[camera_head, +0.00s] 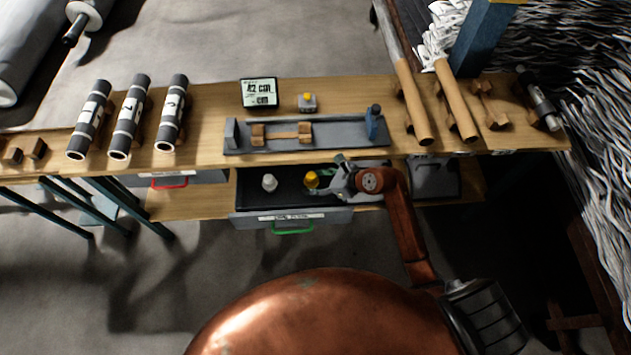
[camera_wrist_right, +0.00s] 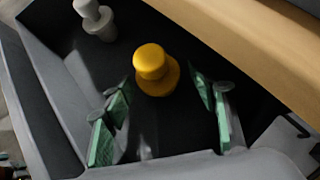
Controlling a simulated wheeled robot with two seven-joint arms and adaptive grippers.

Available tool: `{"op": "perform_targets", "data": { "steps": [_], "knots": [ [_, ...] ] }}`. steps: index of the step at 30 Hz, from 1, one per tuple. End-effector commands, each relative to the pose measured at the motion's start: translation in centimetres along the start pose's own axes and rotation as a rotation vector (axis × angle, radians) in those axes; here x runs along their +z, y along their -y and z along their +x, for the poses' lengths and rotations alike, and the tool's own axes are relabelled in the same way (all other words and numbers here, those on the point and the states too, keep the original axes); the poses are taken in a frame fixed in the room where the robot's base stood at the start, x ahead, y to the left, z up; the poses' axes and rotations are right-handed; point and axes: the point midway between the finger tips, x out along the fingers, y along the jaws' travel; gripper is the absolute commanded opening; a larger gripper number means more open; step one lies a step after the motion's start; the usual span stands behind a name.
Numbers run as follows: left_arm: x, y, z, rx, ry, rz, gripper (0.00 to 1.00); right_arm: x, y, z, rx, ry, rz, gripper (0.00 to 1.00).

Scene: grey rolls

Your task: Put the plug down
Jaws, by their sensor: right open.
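A yellow plug (camera_head: 311,180) stands upright on the dark floor of the open drawer (camera_head: 290,217). A white plug (camera_head: 269,182) stands in the same drawer to its left. My right gripper (camera_head: 327,177) is open at the yellow plug. In the right wrist view, the yellow plug (camera_wrist_right: 152,68) stands upright beyond and between the green fingertips (camera_wrist_right: 165,97), with dark gaps on both sides. The white plug (camera_wrist_right: 95,20) shows at the upper left there. My left gripper is not in view.
The wooden bench (camera_head: 205,120) overhangs the drawer's back. A closed drawer with a red handle (camera_head: 169,183) is at left.

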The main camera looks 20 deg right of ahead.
Motion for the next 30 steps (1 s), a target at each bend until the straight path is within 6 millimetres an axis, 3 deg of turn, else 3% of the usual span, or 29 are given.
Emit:
{"op": "perform_targets", "data": {
  "steps": [5, 18, 23, 30],
  "knots": [
    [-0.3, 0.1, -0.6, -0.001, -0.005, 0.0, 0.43, 0.1, 0.1, -2.2, -0.004, -0.001, -0.004, 0.53],
    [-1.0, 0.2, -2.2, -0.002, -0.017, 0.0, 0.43, 0.1, 0.1, -10.6, -0.002, -0.001, -0.002, 0.53],
    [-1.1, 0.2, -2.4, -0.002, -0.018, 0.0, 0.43, 0.1, 0.0, -11.9, -0.001, 0.001, -0.002, 0.53],
    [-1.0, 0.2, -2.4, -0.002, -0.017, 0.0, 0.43, 0.1, 0.0, -12.1, 0.001, 0.002, 0.0, 0.53]
  ]
}}
